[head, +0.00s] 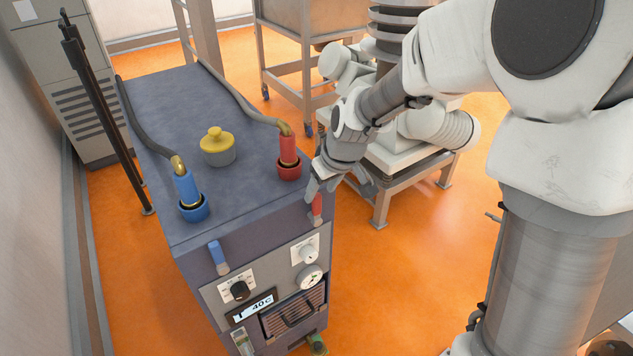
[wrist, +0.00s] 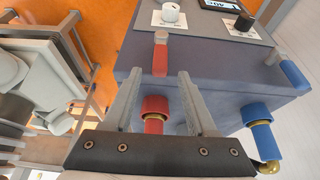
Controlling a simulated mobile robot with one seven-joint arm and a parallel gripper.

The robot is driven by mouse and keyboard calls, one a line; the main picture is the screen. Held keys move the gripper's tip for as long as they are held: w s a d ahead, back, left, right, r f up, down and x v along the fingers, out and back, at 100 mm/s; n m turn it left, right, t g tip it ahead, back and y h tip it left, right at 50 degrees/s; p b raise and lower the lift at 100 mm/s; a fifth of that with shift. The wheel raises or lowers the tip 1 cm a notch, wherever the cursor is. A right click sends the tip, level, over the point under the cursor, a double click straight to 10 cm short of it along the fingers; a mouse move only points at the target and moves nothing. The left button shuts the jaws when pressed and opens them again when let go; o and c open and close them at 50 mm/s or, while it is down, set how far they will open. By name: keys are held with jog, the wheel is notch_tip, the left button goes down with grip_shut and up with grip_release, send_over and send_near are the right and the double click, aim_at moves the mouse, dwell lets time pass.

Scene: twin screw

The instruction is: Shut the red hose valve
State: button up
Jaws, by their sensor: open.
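The red valve lever (head: 316,208) is on the upper front face of the blue-grey machine, near its right corner. In the wrist view the red lever (wrist: 160,60) shows between and just beyond my fingertips. My gripper (head: 338,190) is open, with its fingers close to the lever, one partly overlapping it in the head view. In the wrist view my gripper (wrist: 160,76) has nothing between its fingers that it clamps. Whether a finger touches the lever I cannot tell. The red hose fitting (head: 288,150) stands on the machine top behind the lever; it also shows in the wrist view (wrist: 154,116).
A blue lever (head: 217,254) sits on the front's left side, below the blue hose fitting (head: 187,188). A yellow-topped cap (head: 217,142) stands on the machine top (head: 160,95). Dials and a display (head: 257,307) are below. Open orange floor (head: 400,280) lies to the right.

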aim_at(318, 196)
jog(key=shift+x, duration=2.65)
grip_shut()
